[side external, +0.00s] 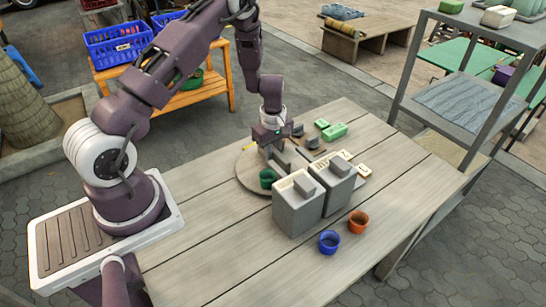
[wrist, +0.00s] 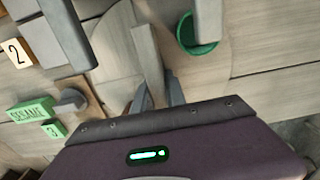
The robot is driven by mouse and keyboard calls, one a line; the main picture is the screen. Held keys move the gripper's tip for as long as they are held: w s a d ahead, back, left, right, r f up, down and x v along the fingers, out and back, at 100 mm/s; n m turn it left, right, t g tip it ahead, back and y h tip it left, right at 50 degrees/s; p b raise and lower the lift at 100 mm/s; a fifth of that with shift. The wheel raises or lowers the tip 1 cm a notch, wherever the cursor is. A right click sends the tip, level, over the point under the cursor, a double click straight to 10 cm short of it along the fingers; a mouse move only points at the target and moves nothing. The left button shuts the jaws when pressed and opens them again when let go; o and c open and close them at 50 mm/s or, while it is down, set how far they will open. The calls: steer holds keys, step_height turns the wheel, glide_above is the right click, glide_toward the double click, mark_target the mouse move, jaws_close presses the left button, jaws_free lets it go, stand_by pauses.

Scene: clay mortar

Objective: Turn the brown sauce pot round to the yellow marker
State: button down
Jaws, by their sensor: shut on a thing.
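A round wooden turntable (side external: 246,172) lies on the table under my gripper (side external: 272,146); it also shows in the wrist view (wrist: 112,62). My gripper (wrist: 158,96) is shut on a grey upright bar (wrist: 146,50) standing over the turntable. A green pot (side external: 267,178) sits near the turntable's front edge and shows in the wrist view (wrist: 197,42), partly covered by another grey bar. An orange-brown pot (side external: 358,221) stands apart on the table; I cannot tell whether it is the sauce pot. A small yellow strip (side external: 257,143) shows beside my gripper; I cannot tell whether it is the marker.
Two tall grey boxes (side external: 297,212) stand close in front of the turntable. A blue pot (side external: 329,242) is next to the orange-brown one. Green blocks (side external: 334,132) and a green SESAME block (wrist: 30,110) lie nearby. The table's left front is clear.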

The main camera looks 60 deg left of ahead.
mark_target(274, 149)
steer(key=shift+n, duration=2.2)
steer(key=shift+w+n, duration=0.1)
steer(key=shift+n, duration=2.1)
steer(key=c, duration=1.4)
jaws_free()
steer(key=shift+o, duration=0.2)
step_height(274, 149, up, 7)
steer(key=shift+r, duration=0.1)
